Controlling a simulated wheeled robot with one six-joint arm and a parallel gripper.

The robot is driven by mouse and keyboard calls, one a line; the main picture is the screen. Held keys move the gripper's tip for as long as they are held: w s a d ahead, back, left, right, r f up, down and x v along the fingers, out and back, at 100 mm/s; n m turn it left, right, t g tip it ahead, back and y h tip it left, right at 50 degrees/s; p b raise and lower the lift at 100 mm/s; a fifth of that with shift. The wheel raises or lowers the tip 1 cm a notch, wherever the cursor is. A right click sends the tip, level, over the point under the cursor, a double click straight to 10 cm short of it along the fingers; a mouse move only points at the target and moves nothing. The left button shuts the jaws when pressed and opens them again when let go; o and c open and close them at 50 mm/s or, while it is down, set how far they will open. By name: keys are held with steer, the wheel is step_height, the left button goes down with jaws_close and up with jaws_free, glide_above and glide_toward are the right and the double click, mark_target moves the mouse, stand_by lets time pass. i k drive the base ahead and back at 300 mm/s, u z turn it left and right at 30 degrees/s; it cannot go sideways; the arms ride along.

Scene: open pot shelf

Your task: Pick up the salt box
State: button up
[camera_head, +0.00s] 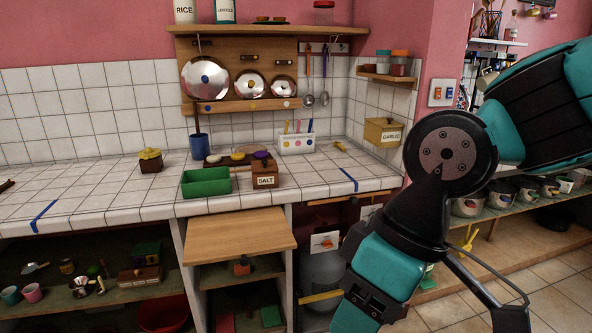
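The salt box (265,171) is a small brown wooden box with a white label reading SALT on its front. It stands upright on the white tiled counter (110,198), close to the front edge. A green open bin (206,182) sits just to its left. A purple-topped item (261,155) shows right behind the box, and whether they touch is hard to tell. My arm fills the right side of the view, well apart from the box. My gripper is not visible in this frame.
A wooden board (238,236) juts out below the counter edge near the box. A white utensil holder (296,144) and a blue cup (199,146) stand behind. A yellow-lidded pot (150,160) is at left. The counter right of the box is mostly clear.

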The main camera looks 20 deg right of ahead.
mark_target(265, 180)
steer(key=u, duration=0.5)
steer(key=i, duration=0.65)
steer(key=u, duration=0.65)
steer(key=i, duration=0.85)
steer(key=z, duration=0.55)
steer(key=i, duration=0.65)
steer(key=z, duration=0.55)
